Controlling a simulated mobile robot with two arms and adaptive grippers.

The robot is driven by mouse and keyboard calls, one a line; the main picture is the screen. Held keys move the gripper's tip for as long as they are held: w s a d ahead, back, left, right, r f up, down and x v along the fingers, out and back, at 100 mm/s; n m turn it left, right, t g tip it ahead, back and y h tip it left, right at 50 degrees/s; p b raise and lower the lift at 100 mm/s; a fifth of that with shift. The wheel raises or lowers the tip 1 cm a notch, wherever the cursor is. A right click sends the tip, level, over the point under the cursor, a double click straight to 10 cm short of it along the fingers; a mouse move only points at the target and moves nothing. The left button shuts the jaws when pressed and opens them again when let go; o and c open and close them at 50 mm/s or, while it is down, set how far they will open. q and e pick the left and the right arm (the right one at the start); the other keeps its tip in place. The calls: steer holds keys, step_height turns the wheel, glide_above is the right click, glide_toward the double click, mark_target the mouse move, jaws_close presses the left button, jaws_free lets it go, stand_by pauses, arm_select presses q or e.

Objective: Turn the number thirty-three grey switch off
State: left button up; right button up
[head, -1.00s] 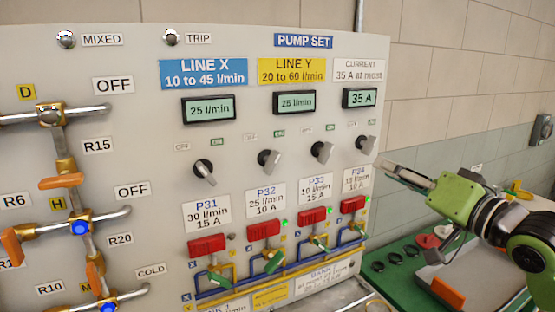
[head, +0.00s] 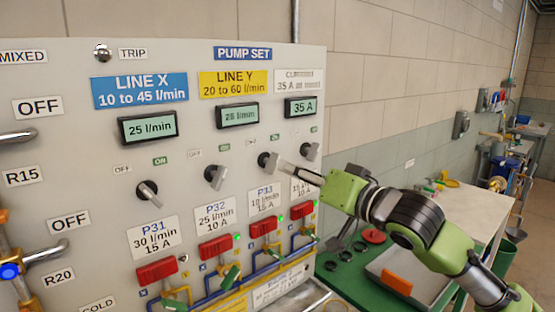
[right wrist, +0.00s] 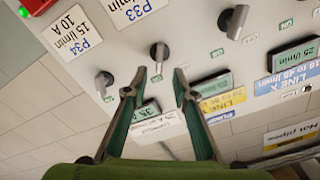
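The P33 switch is a grey lever on a dark round base. In the right wrist view the P33 switch (right wrist: 159,51) sits just beyond and between the fingertips of my right gripper (right wrist: 161,72), which is open with nothing between its pads. I cannot tell whether the fingers touch the lever. My left gripper is not in view.
The P32 switch (head: 215,177) and P34 switch (head: 310,151) stand close on either side; the P31 switch (head: 147,193) is further left. Displays read 25 l/min, 25 l/min and 35 A. Red handles and pipes lie below. A green bench (head: 350,279) stands at right.

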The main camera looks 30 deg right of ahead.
mark_target(277, 163)
steer(key=w+p, duration=0.2)
steer(key=w, duration=0.2)
steer(key=shift+w+a+r, duration=0.1)
steer(key=shift+w+r, duration=0.05)
steer(key=shift+w, duration=0.15)
steer(key=shift+w+a+p, duration=0.1)
steer(key=shift+w+p, duration=0.25)
steer(key=shift+w, duration=0.5)
steer(key=shift+f, duration=0.2)
jaws_close()
